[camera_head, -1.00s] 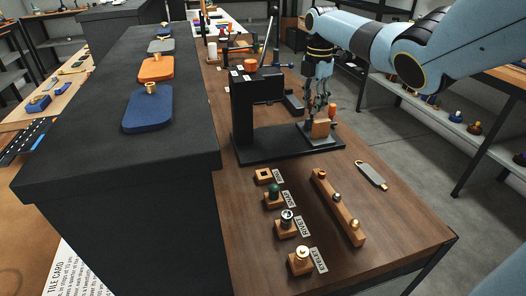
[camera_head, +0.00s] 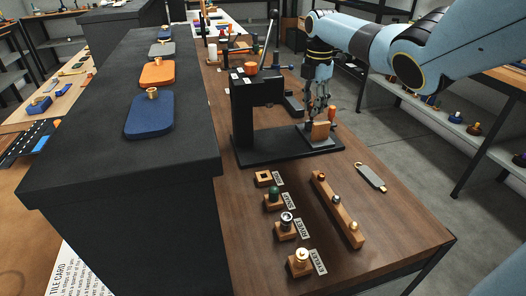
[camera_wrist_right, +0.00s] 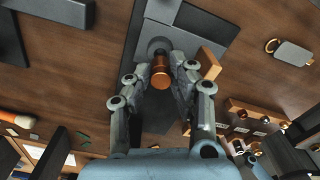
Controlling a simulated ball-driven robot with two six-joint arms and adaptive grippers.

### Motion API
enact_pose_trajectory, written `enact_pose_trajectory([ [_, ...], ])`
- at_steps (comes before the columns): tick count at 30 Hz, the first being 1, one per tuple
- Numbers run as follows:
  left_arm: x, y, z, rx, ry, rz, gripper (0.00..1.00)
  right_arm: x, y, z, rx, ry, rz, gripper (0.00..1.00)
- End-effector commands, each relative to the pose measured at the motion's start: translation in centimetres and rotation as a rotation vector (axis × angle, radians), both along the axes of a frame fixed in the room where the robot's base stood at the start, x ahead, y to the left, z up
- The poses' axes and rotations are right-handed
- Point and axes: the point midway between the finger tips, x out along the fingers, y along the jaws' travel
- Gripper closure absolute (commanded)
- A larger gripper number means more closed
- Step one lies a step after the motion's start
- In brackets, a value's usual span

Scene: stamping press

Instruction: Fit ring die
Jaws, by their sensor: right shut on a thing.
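My right gripper (camera_head: 318,106) is low over the right end of the black press (camera_head: 258,112). In the right wrist view its two fingers (camera_wrist_right: 158,82) are shut on a copper-coloured cylinder, the ring die (camera_wrist_right: 160,72). A round grey part (camera_wrist_right: 158,46) shows just beyond the die; I cannot tell whether they touch. A tan block (camera_head: 321,130) stands on the grey plate (camera_head: 318,141) at the press base, close to the fingers. The first wooden holder (camera_head: 264,179) in the labelled row looks empty. My left gripper is not in view.
Holders with a green-topped die (camera_head: 273,194) and others stand in the front row. A wooden bar with small pieces (camera_head: 338,208) and a grey tag (camera_head: 371,177) lie to their right. The table's right front is clear.

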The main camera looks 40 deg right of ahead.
Motion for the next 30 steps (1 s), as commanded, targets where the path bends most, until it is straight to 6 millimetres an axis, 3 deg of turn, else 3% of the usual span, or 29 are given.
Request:
enact_pose_trajectory([
  [11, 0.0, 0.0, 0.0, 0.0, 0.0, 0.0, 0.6, 0.0, 0.0, -0.1, 0.0, -0.001, 0.0, 1.0],
  [30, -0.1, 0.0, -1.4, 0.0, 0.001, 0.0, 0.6, 0.1, 0.0, -2.0, 0.0, -0.002, 0.0, 1.0],
])
